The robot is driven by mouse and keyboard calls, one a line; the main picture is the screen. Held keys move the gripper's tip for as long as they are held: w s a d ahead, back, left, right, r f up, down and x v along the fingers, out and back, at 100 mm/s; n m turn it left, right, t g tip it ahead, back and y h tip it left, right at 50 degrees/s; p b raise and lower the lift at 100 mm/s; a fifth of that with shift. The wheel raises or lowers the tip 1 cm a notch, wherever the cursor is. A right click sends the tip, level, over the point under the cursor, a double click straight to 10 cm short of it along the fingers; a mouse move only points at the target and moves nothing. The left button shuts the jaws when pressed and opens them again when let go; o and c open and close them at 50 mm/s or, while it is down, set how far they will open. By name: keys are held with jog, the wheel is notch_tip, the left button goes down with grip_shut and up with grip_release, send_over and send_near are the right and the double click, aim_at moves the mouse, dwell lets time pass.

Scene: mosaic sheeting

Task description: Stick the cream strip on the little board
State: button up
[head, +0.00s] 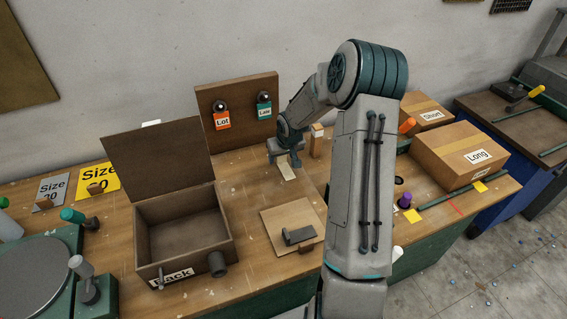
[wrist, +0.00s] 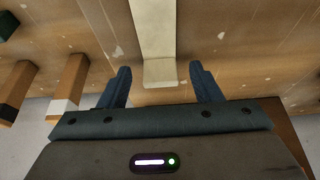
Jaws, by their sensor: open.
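The cream strip (wrist: 155,35) lies on the wooden bench top, its near end bent or stepped. In the head view, a pale piece of the strip (head: 287,173) shows just below my gripper (head: 284,158). In the wrist view my gripper (wrist: 162,82) is open, with one blue finger on each side of the strip's near end and gaps between. I cannot tell the height of the fingers over the bench. A small light wooden board (head: 275,218) lies flat nearer the front, with a dark grey bracket-like piece (head: 298,236) and a wooden block on it.
An open lidded box (head: 185,267) stands left of the board. An upright panel (head: 238,88) with "Lot" and "Lair" tags stands behind. A wooden post (head: 317,143) is close to my gripper's right. Cartons (head: 456,145) stand further right. Bare bench lies between strip and board.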

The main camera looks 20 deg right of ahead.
jog(key=c, duration=1.2)
jog(key=shift+r, duration=0.2)
